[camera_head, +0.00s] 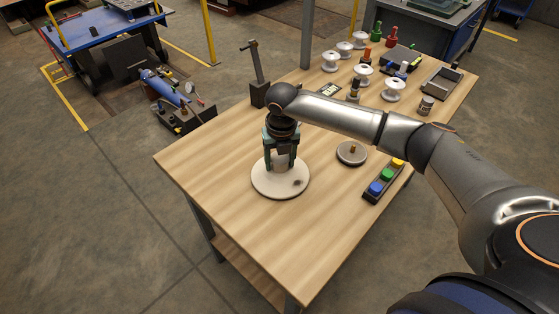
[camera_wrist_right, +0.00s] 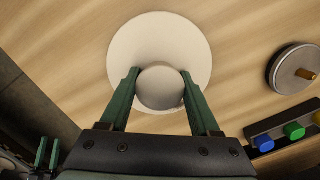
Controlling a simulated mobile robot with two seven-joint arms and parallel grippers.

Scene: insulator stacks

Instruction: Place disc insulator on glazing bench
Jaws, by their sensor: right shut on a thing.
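The disc insulator (camera_head: 263,185) is a wide cream-white disc with a rounded cap, lying level over the near left part of the wooden glazing bench (camera_head: 225,150). My right gripper (camera_head: 280,163) points straight down and is shut on the cap. In the right wrist view, its green fingers (camera_wrist_right: 159,88) press on both sides of the cap of the disc insulator (camera_wrist_right: 160,35). I cannot tell whether the disc touches the bench top. My left gripper (camera_wrist_right: 47,153) shows small at the lower left of the right wrist view, with its two green fingers apart and nothing between them.
A round grey turntable (camera_head: 351,154) and a button box (camera_head: 383,182) stand right of the disc. A dark upright stand (camera_head: 258,90) is at the left edge. White spools (camera_head: 363,75), tools and a tray (camera_head: 441,82) crowd the far end. The bench's near part is clear.

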